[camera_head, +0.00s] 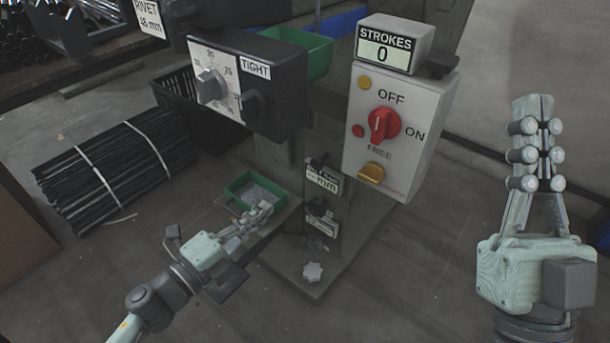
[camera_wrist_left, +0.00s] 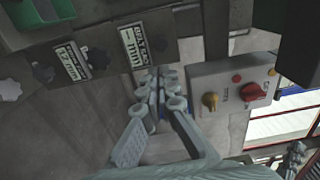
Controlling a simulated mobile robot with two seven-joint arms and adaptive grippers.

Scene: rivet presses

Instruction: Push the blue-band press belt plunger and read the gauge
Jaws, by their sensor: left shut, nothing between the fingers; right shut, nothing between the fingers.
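The press column carries a belt gauge label (camera_head: 328,182) ending in "mm"; in the left wrist view the label (camera_wrist_left: 137,45) seems to read "BELT SAG – mm", with no number legible. A dark knob (camera_head: 318,162) sits just above it in the head view; I cannot tell whether it is the plunger. No blue band is clear on this press. My left gripper (camera_head: 262,210) is shut and empty, left of the column's labels. In the wrist view its fingertips (camera_wrist_left: 160,82) are just below the belt label; contact cannot be told. My right gripper (camera_head: 536,130) is shut, raised at right.
A white control box (camera_head: 400,140) has a red OFF/ON knob (camera_head: 384,124) and a strokes counter (camera_head: 388,48) reading 0. A black dial box (camera_head: 270,95) is marked TIGHT. A green tray (camera_head: 245,185) is near my left gripper. Black rods (camera_head: 110,170) lie left.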

